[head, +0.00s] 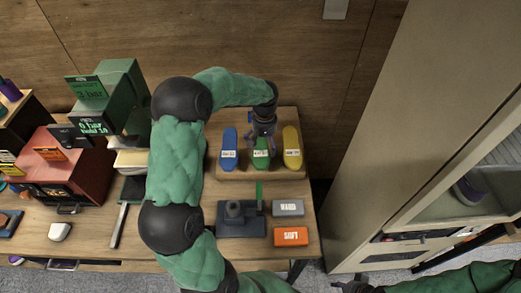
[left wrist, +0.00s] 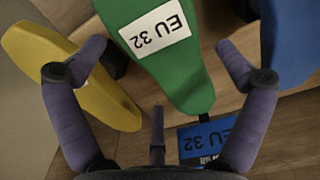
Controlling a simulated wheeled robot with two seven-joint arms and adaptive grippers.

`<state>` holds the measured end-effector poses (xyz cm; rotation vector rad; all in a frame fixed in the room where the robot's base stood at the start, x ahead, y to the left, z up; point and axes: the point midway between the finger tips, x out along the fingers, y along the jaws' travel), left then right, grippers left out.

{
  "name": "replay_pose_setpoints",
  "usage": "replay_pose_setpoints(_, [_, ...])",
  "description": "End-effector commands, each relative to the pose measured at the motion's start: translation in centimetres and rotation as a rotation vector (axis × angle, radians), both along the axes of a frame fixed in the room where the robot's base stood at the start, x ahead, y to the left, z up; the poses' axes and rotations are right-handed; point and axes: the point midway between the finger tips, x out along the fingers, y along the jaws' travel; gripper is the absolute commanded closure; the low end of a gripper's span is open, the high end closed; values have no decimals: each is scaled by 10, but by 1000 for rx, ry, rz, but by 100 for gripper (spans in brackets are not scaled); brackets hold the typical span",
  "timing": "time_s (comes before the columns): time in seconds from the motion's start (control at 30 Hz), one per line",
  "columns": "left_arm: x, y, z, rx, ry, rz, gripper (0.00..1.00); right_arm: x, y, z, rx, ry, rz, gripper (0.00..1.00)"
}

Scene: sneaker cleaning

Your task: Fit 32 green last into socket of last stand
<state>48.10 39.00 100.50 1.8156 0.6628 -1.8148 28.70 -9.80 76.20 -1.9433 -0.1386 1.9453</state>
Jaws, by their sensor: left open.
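The green last (head: 261,156) lies on a raised wooden rack between a blue last (head: 229,150) and a yellow last (head: 292,148). In the left wrist view the green last (left wrist: 178,65) carries a white EU 32 label. My left gripper (head: 262,138) is over it; in the left wrist view its fingers (left wrist: 160,48) are open, one on each side of the last, and do not grip it. The last stand (head: 240,220), a dark base with a short round post, is in front of the rack; I cannot make out its socket. My right gripper (head: 355,286) is partly cut off at the bottom edge.
A grey box (head: 288,208) and an orange box (head: 291,236) lie right of the stand. My left arm hides part of the table's middle. A tall cabinet (head: 420,140) is on the right.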

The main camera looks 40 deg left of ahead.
Motion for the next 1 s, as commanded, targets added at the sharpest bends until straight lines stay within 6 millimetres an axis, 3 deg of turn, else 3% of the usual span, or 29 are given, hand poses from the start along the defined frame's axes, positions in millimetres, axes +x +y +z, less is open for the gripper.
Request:
replay_pose_setpoints(0.77, [0, 0, -5, 0, 0, 0, 0, 0, 0, -2, 0, 0, 0, 60])
replay_pose_setpoints(0.8, [0, 0, -5, 0, 0, 0, 3, 0, 0, -2, 0, 0, 0, 60])
replay_pose_setpoints(1.0, [0, 0, -5, -1, 1, 0, 59, 0, 0, -2, 0, 0, 0, 60])
